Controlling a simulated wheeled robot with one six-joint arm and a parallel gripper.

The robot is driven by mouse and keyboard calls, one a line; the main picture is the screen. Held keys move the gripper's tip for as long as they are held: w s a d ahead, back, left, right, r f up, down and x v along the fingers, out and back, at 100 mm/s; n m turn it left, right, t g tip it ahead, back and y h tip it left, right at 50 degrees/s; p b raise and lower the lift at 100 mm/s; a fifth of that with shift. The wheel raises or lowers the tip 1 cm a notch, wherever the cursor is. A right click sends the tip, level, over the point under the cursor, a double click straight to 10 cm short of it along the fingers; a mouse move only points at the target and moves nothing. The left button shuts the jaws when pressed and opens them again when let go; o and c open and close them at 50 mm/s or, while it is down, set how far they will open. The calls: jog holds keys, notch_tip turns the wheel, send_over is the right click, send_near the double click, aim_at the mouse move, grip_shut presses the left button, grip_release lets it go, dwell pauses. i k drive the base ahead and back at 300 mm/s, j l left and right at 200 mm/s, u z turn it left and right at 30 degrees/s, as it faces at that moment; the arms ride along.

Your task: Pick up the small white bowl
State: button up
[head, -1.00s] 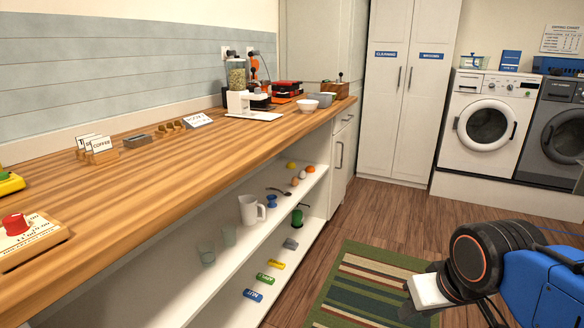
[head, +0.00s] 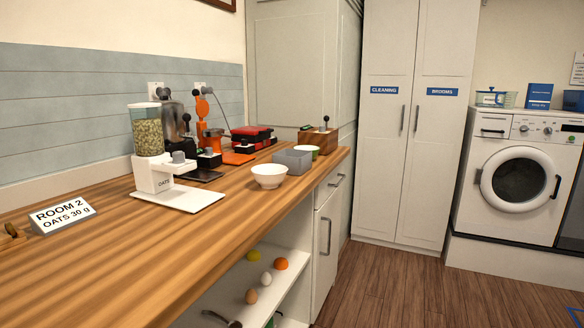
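The small white bowl (head: 269,176) stands upright on the wooden counter (head: 150,262), close to its front edge. It is to the right of the white oats dispenser (head: 160,171) and in front of a grey box (head: 292,161). The bowl's outside is in full view and nothing blocks it from the front. My gripper is not in the head view now.
A sign reading ROOM 2 OATS 30 g (head: 63,215) stands at the left. A green-and-white bowl (head: 309,152) and a wooden box (head: 319,139) are behind the grey box. Eggs and fruit lie on the shelf (head: 240,289) below.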

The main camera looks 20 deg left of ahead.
aim_at(269, 176)
jog(key=i+z, duration=0.25)
jog(key=i, duration=0.3)
jog(key=i+z, duration=0.2)
jog(key=i, duration=0.35)
jog(key=i+j+z, duration=0.25)
jog(key=i, duration=0.3)
jog(key=i+z, duration=0.45)
jog(key=i, duration=1.2)
jog(key=i+l+u, duration=0.1)
jog(key=u, duration=3.4)
